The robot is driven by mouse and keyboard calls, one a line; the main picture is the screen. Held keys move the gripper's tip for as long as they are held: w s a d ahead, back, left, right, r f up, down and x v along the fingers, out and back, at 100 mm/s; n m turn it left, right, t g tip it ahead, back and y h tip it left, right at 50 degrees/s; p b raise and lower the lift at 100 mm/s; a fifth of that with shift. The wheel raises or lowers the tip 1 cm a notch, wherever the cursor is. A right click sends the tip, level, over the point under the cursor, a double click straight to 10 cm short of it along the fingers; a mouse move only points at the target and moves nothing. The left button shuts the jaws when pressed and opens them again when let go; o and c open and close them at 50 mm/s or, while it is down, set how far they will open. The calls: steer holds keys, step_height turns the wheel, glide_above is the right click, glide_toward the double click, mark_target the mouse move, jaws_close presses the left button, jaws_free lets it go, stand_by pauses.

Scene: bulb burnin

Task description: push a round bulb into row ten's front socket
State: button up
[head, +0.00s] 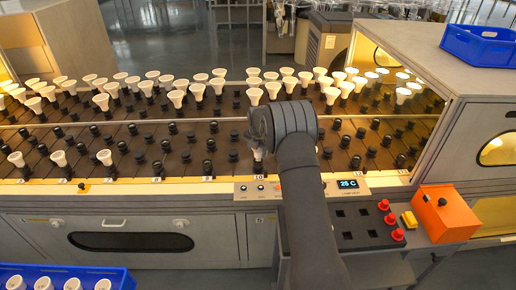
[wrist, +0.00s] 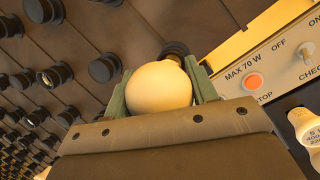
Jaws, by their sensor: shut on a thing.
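My gripper (wrist: 160,92) is shut on a round cream bulb (wrist: 160,84), with a green finger on each side of it in the wrist view. A dark socket (wrist: 176,49) shows just beyond the bulb; whether they touch is hidden. In the head view my gripper (head: 258,150) is low over the front edge of the rack, by the label 10 (head: 259,178). The held bulb shows there only as a small pale patch under the wrist. Row ten's front socket is mostly hidden by my gripper and the bulb.
Empty sockets stand on both sides. White flared bulbs (head: 105,157) fill some front sockets at left and the back rows. A control panel (head: 348,184) adjoins at right, with red knobs (head: 398,234) and an orange box (head: 445,213) nearby. A blue tray (head: 120,275) holds bulbs.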

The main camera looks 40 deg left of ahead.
steer(key=shift+f, duration=1.05)
steer(key=o, duration=1.1)
steer(key=shift+c, duration=0.2)
steer(key=v, duration=1.7)
steer(key=shift+r, duration=0.2)
steer(key=shift+s+d+f, duration=0.1)
steer(key=shift+s+f, duration=0.05)
steer(key=x, duration=1.7)
steer(key=shift+r, duration=0.25)
